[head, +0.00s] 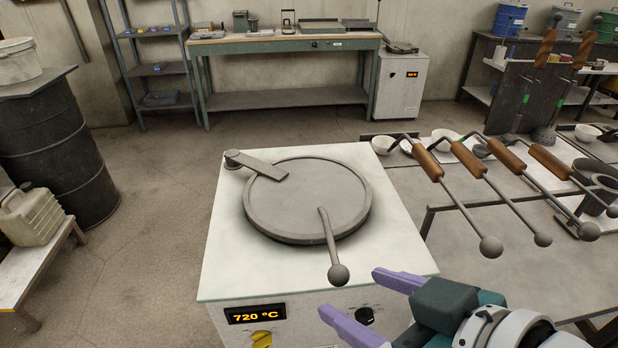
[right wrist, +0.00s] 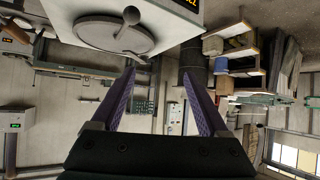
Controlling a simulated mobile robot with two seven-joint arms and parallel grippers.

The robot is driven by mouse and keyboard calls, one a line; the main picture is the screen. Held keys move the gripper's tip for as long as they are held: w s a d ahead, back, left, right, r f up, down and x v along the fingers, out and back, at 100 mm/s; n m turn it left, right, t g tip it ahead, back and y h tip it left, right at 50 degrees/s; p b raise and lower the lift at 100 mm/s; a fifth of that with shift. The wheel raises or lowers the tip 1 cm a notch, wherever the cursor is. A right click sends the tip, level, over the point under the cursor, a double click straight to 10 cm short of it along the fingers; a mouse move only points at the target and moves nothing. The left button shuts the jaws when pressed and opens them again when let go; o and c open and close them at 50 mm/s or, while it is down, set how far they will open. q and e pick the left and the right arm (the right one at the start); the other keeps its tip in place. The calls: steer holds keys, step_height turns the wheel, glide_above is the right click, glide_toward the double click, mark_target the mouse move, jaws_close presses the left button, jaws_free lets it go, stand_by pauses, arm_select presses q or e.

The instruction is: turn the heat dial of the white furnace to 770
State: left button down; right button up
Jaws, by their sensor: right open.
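The white furnace (head: 235,265) stands in front of me, with a round grey lid (head: 305,195) on top. Its lit display (head: 256,314) reads 720 °C. A yellow dial (head: 262,339) sits just below the display, cut by the picture's bottom edge. A black knob (head: 365,315) is farther right on the same front face. My right gripper (head: 350,292) is open and empty, its purple fingers at the furnace's front right, close to the black knob and apart from the yellow dial. The right wrist view shows the fingers (right wrist: 160,27) spread, with the furnace upside down. My left gripper is not in view.
A lid handle with a ball end (head: 338,274) juts over the furnace's front edge. Several wooden-handled ladles (head: 490,246) stick out from a rack on the right table (head: 460,270). A smaller white cabinet with a display (head: 400,90) stands at the back.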

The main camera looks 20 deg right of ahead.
step_height(320, 180, down, 21)
steer(key=w+d+m+t+h+b, duration=0.2)
steer(key=t+b, duration=0.2)
steer(key=b, duration=1.4)
steer(key=m+t+h+b, duration=0.2)
steer(key=h+b, duration=0.4)
steer(key=b, duration=0.8)
glide_toward(366, 322)
steer(key=b+x, duration=0.1)
steer(key=x, duration=0.7)
steer(key=shift+w+d, duration=0.1)
steer(key=shift+w, duration=0.2)
jaws_close()
